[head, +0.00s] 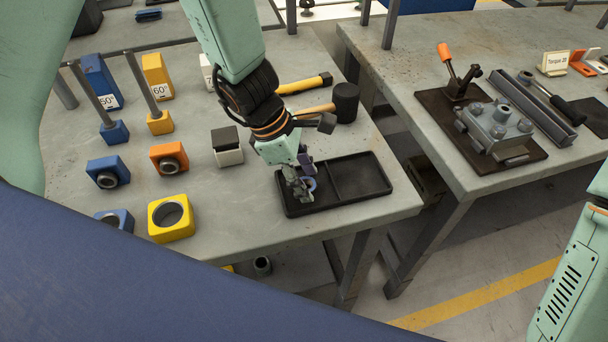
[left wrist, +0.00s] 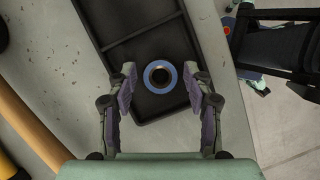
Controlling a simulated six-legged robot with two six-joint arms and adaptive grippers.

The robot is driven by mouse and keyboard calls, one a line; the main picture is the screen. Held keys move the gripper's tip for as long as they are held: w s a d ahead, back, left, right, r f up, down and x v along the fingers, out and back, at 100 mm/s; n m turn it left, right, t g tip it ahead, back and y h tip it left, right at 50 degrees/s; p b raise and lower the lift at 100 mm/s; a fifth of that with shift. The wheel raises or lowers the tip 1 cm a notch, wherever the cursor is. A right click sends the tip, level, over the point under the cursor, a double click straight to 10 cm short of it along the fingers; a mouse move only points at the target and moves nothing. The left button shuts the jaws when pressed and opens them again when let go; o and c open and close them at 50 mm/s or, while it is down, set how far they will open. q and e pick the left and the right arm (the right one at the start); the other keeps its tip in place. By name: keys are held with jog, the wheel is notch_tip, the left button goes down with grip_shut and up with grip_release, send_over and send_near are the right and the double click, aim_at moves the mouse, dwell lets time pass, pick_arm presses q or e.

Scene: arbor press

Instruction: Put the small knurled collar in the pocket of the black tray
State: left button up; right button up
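The small collar, a blue ring with a dark bore, shows in the left wrist view (left wrist: 160,76) over the tray's near compartment. In the head view the collar (head: 310,184) is partly hidden by my left gripper. The black tray (head: 362,197) lies near the table's front edge, with a divider between its pockets; it also shows in the left wrist view (left wrist: 147,20). My left gripper (head: 302,186) points down at the tray's left pocket. In the left wrist view its fingers (left wrist: 160,72) stand on both sides of the collar with a gap each side. My right gripper is out of view.
A black-headed mallet (head: 345,102) and a yellow-handled hammer (head: 305,85) lie behind the tray. A black-and-white box (head: 227,146) stands to its left, with yellow (head: 171,217), orange (head: 169,158) and blue blocks farther left. A second table with a metal fixture (head: 497,130) stands right, across a gap.

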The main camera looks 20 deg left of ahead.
pick_arm(q)
jog(key=shift+o, duration=0.6)
jog(key=shift+a, duration=0.3)
jog(key=shift+d+r, duration=0.1)
jog(key=shift+r, duration=0.05)
jog(key=w+p+v, duration=0.1)
jog(key=p+v, duration=0.5)
jog(key=v, duration=0.6)
jog(key=shift+s, duration=0.4)
jog(key=shift+s, duration=0.1)
